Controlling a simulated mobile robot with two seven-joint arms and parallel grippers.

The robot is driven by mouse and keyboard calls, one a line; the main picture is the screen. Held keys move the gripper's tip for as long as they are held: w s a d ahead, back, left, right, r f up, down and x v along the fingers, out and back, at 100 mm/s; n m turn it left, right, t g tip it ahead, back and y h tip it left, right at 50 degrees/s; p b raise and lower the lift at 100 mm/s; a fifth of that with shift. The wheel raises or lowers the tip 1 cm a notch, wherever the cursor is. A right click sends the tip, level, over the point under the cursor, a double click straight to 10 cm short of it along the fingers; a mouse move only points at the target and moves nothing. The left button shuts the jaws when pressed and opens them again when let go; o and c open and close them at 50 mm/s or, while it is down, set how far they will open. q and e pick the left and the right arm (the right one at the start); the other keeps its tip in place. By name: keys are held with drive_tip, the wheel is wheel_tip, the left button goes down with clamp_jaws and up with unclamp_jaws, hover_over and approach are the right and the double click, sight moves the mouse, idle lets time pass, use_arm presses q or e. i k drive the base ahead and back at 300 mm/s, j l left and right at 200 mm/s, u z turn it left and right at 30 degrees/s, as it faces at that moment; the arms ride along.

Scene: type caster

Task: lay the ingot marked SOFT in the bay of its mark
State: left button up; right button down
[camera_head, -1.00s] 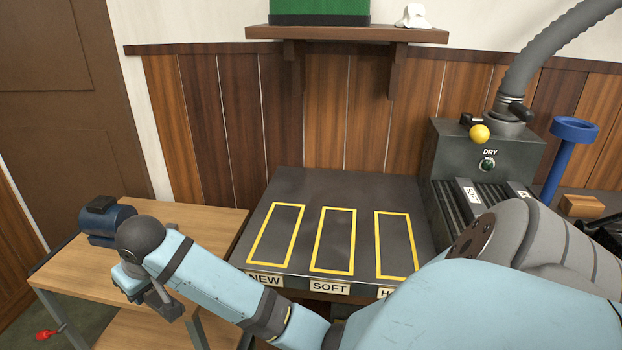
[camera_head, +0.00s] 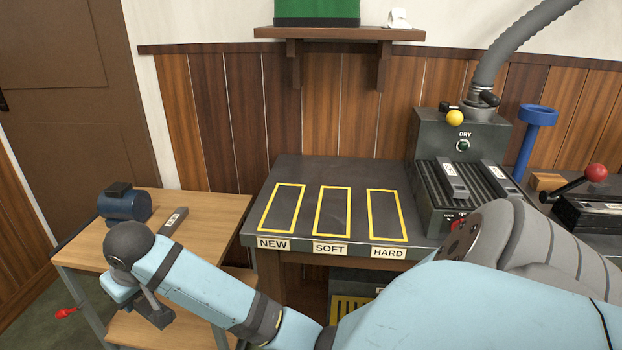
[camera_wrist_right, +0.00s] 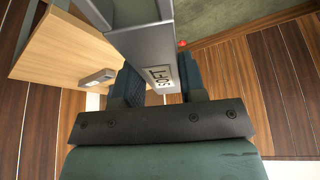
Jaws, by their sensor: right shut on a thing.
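In the right wrist view, my right gripper (camera_wrist_right: 162,92) is shut on a grey ingot (camera_wrist_right: 145,50) with a white label that seems to read SOFT. In the head view my right arm reaches across to the left, and its gripper (camera_head: 150,302) hangs low at the front of the wooden table; the held ingot is hard to make out there. The SOFT bay (camera_head: 333,212) is an empty yellow outline, middle of three on the dark bench, above the SOFT label (camera_head: 330,248). The NEW bay (camera_head: 282,209) and HARD bay (camera_head: 387,215) beside it are empty. My left gripper is not in view.
Another labelled ingot (camera_head: 173,221) lies on the wooden table (camera_head: 215,212) near a blue cylindrical device (camera_head: 124,204). Two ingots (camera_head: 452,180) (camera_head: 496,175) lie on the DRY machine (camera_head: 463,150) right of the bays. A blue stand (camera_head: 532,140) rises behind it.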

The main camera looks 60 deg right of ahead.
sight(333, 212)
drive_tip(key=j+z, duration=0.15)
drive_tip(key=k+j+z, duration=0.1)
drive_tip(key=j, duration=0.2)
drive_tip(key=z, duration=0.95)
